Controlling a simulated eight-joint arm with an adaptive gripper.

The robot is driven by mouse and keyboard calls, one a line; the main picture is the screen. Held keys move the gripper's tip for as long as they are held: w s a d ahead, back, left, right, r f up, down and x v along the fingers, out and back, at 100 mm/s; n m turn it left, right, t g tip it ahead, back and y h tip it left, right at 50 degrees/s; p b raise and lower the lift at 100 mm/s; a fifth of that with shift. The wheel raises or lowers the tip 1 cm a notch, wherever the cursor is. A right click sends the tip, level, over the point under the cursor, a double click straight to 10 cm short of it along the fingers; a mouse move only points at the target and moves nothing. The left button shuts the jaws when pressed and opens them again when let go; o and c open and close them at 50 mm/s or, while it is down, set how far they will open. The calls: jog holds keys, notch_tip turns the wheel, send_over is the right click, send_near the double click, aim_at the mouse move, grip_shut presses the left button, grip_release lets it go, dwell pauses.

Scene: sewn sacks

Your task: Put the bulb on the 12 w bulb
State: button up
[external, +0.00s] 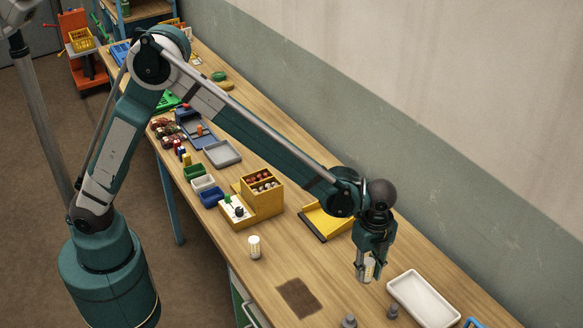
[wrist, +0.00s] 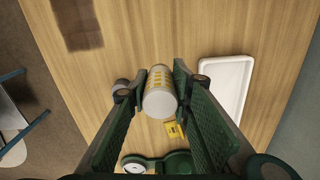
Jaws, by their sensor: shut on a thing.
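My gripper (external: 368,274) is shut on a white cylinder with a yellow label (wrist: 161,93), seen as the bulb; its print is too small to read. The cylinder also shows in the external view (external: 369,269), held between the two fingers above the table. In the wrist view, my gripper (wrist: 158,90) has a finger on each side of it, and its pale round end faces the camera. A similar white cylinder with yellow marks (external: 254,247) stands upright on the table, left of my gripper. I cannot tell which thing is the 12 w bulb.
A white tray (external: 424,300) lies right of my gripper. Two small grey pieces (external: 348,321) (external: 392,312) stand near it. A dark brown patch (external: 299,297) lies on the table. A yellow box with compartments (external: 262,195) and a yellow tray (external: 325,220) are farther back.

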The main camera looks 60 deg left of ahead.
jog(key=s+a+r+p, duration=0.1)
jog(key=s+a+r, duration=0.25)
jog(key=a, duration=0.55)
jog(key=s+a+r+p, duration=0.1)
jog(key=s+a+r, duration=0.25)
jog(key=a, duration=0.55)
notch_tip(320, 180, up, 2)
jog(key=p, duration=0.2)
send_over(254, 239)
jog(key=shift+f, duration=0.1)
jog(key=shift+f+b, duration=0.35)
jog(key=shift+f, duration=2.7)
jog(key=shift+f, duration=0.15)
jog(key=shift+f, duration=1.75)
jog(key=shift+f, duration=0.15)
